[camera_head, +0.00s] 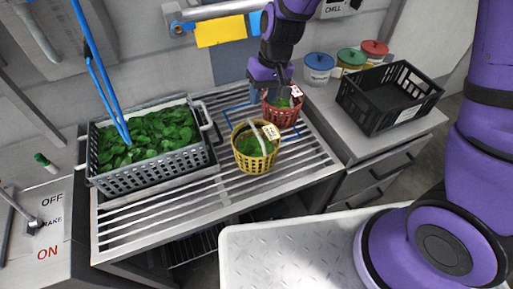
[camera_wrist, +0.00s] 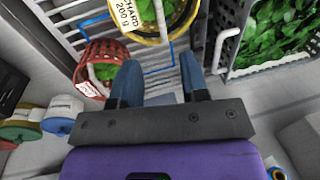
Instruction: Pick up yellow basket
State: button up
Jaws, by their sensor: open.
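The yellow basket (camera_head: 255,160) stands upright on the slatted steel rack. It holds greens and has a pale handle band with a white label. In the wrist view the yellow basket (camera_wrist: 153,38) shows at the top, cut off by the frame, with a label reading CHARD 200 g. My gripper (camera_wrist: 158,80) is open, its two blue fingers apart with nothing between them. The yellow basket lies beyond the fingertips.
The red basket, also with greens, stands close behind the yellow one. A large grey crate (camera_head: 150,160) of leaves sits left on the rack (camera_head: 300,152). A black empty crate (camera_head: 362,112) and several lidded jars stand right. Blue lines mark the rack.

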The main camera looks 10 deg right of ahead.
aim_at(256, 131)
jog(key=f, duration=0.2)
jog(key=a+f, duration=0.1)
jog(key=f, duration=0.1)
jog(key=a+f, duration=0.1)
jog(key=f, duration=0.2)
jog(key=shift+s, duration=0.25)
jog(key=shift+s+a+f, duration=0.1)
jog(key=shift+s+f, duration=0.05)
jog(key=shift+f, duration=0.8)
jog(key=shift+s+f, duration=0.2)
jog(key=shift+f, duration=0.75)
jog(key=shift+s+a+f, duration=0.1)
jog(key=shift+s+f, duration=0.05)
jog(key=shift+f, duration=0.8)
grip_shut()
